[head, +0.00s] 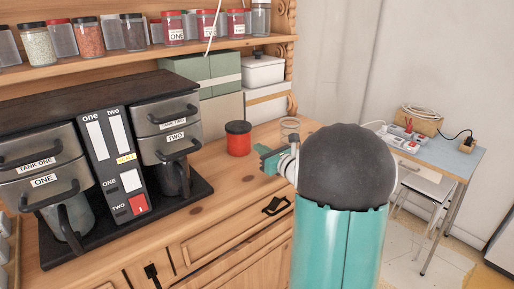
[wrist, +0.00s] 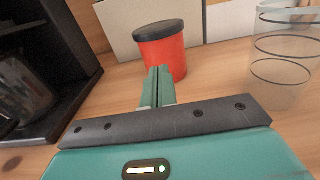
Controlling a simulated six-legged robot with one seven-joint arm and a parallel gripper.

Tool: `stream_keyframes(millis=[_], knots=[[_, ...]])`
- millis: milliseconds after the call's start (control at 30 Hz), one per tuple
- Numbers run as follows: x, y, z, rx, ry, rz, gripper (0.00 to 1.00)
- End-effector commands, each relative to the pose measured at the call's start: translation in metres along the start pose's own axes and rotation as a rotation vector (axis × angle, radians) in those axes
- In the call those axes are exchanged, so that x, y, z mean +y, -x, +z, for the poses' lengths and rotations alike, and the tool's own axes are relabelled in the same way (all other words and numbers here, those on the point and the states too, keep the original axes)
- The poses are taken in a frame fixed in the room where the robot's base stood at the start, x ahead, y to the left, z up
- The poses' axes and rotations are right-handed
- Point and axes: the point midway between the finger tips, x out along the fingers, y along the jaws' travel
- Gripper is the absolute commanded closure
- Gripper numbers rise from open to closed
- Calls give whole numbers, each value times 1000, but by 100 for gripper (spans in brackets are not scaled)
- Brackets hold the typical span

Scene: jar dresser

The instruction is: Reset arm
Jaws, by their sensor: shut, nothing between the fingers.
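My gripper (wrist: 159,72) is shut and empty, its green fingers together in the wrist view. In the head view my gripper (head: 264,157) shows beside my dark, rounded arm joint, over the wooden dresser top (head: 212,213). A red jar with a black lid (head: 238,143) stands upright on the dresser top; in the wrist view the red jar (wrist: 168,53) is just beyond the fingertips. Whether the fingertips touch it I cannot tell. A clear glass jar (wrist: 279,70) stands to the right in the wrist view.
A coffee machine with two tanks (head: 104,150) fills the left of the dresser. A shelf (head: 100,65) above holds several jars. Green and beige boxes (head: 218,85) stand at the back. A small table (head: 449,161) is at the right.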

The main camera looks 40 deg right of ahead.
Motion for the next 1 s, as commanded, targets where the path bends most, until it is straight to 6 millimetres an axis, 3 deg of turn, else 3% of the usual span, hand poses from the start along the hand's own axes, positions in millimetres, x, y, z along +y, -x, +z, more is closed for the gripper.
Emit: stream_keyframes(millis=[400,800,900,1000], knots=[[-3,73,1,-1,2,-4,100],[0,83,1,0,5,3,100],[17,79,4,16,42,48,100],[60,72,9,58,142,164,100]])
